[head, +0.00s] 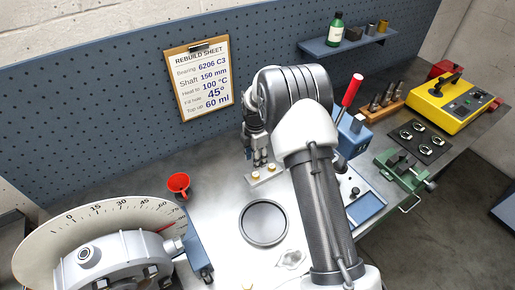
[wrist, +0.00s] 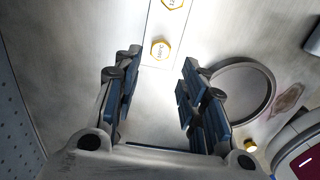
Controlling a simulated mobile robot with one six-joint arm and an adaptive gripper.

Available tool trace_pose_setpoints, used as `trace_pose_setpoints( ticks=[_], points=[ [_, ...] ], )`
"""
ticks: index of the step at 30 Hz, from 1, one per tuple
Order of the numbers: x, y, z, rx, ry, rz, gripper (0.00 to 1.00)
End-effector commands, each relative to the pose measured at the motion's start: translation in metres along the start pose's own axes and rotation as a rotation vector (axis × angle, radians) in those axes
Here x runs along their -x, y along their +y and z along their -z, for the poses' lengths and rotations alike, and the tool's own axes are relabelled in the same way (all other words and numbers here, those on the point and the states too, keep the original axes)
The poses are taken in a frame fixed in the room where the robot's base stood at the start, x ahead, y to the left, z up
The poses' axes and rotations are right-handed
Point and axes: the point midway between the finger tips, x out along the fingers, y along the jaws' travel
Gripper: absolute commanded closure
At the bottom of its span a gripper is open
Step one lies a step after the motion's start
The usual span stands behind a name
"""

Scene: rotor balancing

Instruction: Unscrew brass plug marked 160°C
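Two brass hex plugs sit on a pale plate (head: 263,180) on the bench. The nearer plug (wrist: 160,48) in the wrist view has small dark marking that may read 160°C; it appears as the left plug (head: 254,176) in the head view. The other plug (wrist: 172,4) is cut by the top edge of the wrist view and is the right one (head: 271,168) in the head view. My gripper (wrist: 158,78) is open and empty, its fingers spread to either side below the nearer plug. It points down behind the plate in the head view (head: 258,160).
A round dish (head: 263,222) lies close to the plate. A red funnel (head: 179,184) and a dial with a grey housing (head: 105,258) stand left. A blue tool with a red handle (head: 351,92) and green vise (head: 405,170) stand right.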

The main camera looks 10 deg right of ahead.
Motion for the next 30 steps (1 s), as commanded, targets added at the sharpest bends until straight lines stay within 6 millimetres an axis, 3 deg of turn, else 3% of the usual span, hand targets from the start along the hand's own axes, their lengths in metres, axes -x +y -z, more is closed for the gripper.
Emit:
trace_pose_setpoints(
  ticks=[8,21,30],
  points=[
    [-0.018,0.0,0.0,0.013,0.001,0.004,0.62],
    [-0.075,0.0,0.0,0.011,0.001,0.003,0.62],
    [-0.084,0.0,0.0,0.011,0.001,0.002,0.62]
  ],
)
